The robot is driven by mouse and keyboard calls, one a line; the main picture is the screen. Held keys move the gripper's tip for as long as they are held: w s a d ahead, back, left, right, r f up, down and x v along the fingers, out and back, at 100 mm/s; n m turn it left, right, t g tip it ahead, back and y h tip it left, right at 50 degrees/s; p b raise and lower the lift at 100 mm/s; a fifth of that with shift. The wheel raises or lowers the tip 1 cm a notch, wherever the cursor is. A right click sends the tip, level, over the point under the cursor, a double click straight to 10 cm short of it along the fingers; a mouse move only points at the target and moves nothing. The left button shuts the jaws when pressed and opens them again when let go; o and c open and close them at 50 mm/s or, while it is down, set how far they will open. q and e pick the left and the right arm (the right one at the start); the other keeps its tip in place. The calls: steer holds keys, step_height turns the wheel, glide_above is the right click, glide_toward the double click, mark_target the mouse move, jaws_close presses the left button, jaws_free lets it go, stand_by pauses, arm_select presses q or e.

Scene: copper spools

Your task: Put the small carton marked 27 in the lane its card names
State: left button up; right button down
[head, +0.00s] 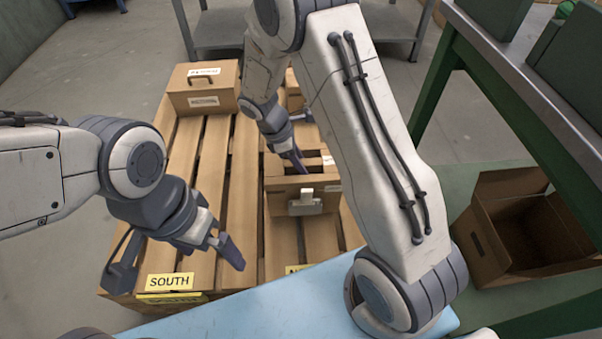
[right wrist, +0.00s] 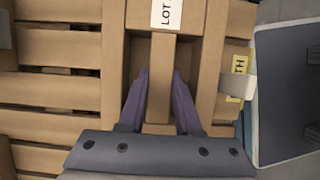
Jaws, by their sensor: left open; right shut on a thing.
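A brown carton (head: 300,204) with two openings in its top and a white tag on its front sits over the right pallet slats. My right gripper (head: 300,168) reaches into its top. No 27 is readable. A yellow SOUTH card (head: 170,282) is at the pallet's front left. A second yellow card (head: 296,269) is mostly hidden. My left gripper (head: 175,276) is open and empty near the SOUTH card.
A larger box (head: 204,88) with a dark handle stands at the pallet's far left; its labels are unreadable. Another box (head: 294,92) is partly hidden behind my right arm. An open empty carton (head: 485,240) is on the floor at right. The left slats (head: 205,165) are bare.

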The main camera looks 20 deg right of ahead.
step_height(320, 180, down, 4)
steer(key=shift+r+b, duration=0.1)
steer(key=shift+b, duration=0.95)
steer(key=shift+r, duration=0.1)
steer(key=c, duration=0.6)
jaws_free()
